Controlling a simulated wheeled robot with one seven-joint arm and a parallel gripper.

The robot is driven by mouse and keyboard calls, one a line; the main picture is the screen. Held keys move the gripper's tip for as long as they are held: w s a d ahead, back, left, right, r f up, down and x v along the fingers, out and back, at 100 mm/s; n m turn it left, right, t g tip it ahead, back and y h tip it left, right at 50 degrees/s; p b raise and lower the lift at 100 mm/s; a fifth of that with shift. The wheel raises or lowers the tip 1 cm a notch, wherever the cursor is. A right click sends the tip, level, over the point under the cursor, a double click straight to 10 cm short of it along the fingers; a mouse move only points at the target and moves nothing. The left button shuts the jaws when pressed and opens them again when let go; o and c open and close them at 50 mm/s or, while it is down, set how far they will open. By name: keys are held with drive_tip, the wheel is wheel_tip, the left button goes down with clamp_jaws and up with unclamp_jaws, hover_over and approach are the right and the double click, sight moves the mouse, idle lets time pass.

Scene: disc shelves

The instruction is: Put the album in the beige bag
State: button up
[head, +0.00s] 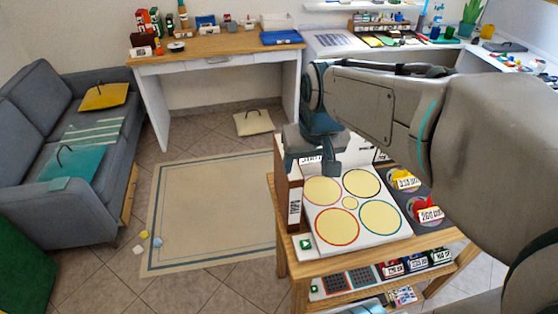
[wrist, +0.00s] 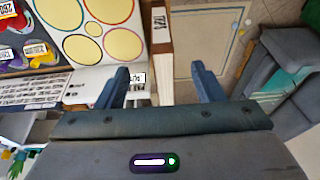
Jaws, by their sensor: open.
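A beige bag (head: 253,122), flat with a dark handle, lies on the floor by the desk. What looks like the album is a brown, upright, book-like thing with a white labelled spine (head: 294,207), standing at the left edge of the wooden disc shelf. It also shows in the wrist view (wrist: 162,45), running down between my fingers in the picture. My gripper (wrist: 160,75) is open and empty, one finger to each side of that line. I cannot tell how far below the fingertips the album is. In the head view my gripper (head: 331,167) hangs over the shelf's back left.
A white panel with coloured circles (head: 350,202) tops the wooden shelf (head: 420,246); labelled discs sit right of it. A yellow bag (head: 104,96) and a teal bag (head: 73,166) lie on the grey sofa (head: 40,100). The rug (head: 210,215) is mostly clear.

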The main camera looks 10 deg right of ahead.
drive_tip(key=w, duration=1)
drive_tip(key=x, duration=0.8)
drive_tip(key=shift+w+f, duration=0.15)
drive_tip(key=shift+f, duration=0.15)
drive_tip(key=shift+w+p+x, duration=0.15)
drive_tip(key=shift+p+x, duration=0.2)
drive_tip(key=shift+x, duration=0.95)
drive_tip(key=shift+w+p+x, duration=0.1)
drive_tip(key=shift+p+x, duration=0.2)
drive_tip(key=shift+x, duration=1.05)
drive_tip(key=shift+a+f+b, duration=0.15)
drive_tip(key=shift+a+b, duration=0.05)
drive_tip(key=shift+b, duration=0.15)
clamp_jaws()
drive_tip(key=shift+w, duration=0.1)
